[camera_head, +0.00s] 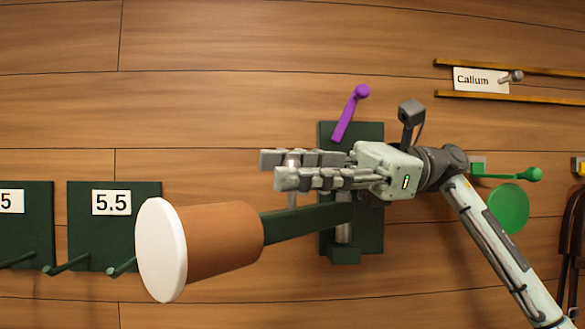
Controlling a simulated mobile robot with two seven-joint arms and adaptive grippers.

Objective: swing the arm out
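The swing arm (310,217) is a dark green bar reaching left from a dark green wall plate (369,236). A brown cylinder (215,238) with a white round end cap (161,250) is at its outer end. My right gripper (282,170) comes in from the right above the bar. The fingers hide part of the peg and plate. My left gripper is not in view.
A purple lever (350,113) sticks up above the plate. Dark green boards with pegs, one marked 5.5 (111,203), hang at the left. A "Callum" sign (480,80) sits between rails at upper right. A green disc (508,208) and green knob (535,174) are at the right.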

